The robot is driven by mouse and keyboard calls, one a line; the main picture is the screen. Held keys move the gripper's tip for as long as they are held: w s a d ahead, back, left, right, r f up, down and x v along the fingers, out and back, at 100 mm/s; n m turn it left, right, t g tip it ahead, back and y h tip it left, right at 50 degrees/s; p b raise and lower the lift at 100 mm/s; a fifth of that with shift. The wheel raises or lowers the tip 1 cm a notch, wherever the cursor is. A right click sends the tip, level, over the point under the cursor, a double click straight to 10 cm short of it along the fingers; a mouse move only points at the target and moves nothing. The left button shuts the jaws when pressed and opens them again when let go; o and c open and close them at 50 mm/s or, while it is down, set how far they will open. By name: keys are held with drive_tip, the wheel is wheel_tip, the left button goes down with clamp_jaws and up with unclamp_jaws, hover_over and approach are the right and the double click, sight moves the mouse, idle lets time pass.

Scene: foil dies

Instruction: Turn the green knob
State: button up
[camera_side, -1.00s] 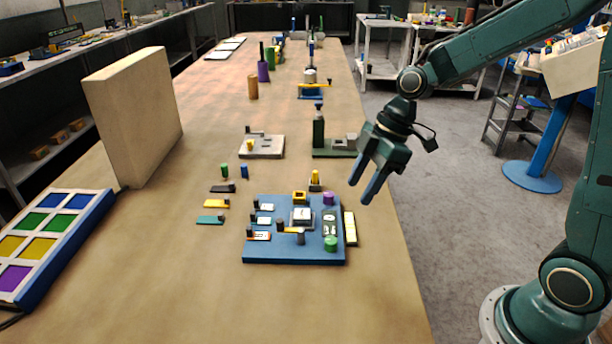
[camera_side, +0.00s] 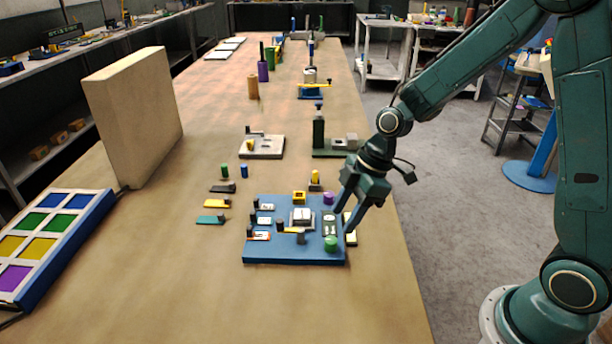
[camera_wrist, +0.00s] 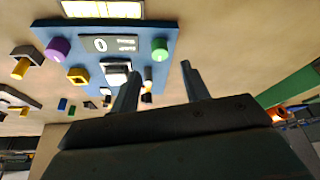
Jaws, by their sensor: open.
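The green knob (camera_side: 331,243) stands at the front right corner of the blue board (camera_side: 270,250). It also shows in the wrist view (camera_wrist: 160,48), beyond the fingertips. My gripper (camera_side: 344,224) is open and empty, pointing down over the right edge of the board, just above and to the right of the green knob. In the wrist view my two fingers (camera_wrist: 158,78) are spread apart, with the green knob ahead of the gap between them and not between the jaws.
A purple knob (camera_side: 328,198) stands behind the green one on the board. A yellow block (camera_side: 299,197) and small levers share the board. A pale strip (camera_side: 350,229) lies along its right edge. The table (camera_side: 200,300) is clear in front.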

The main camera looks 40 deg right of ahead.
sight(331, 240)
drive_tip(key=shift+x, duration=3.3)
drive_tip(key=shift+c, duration=0.5)
drive_tip(key=c, duration=0.9)
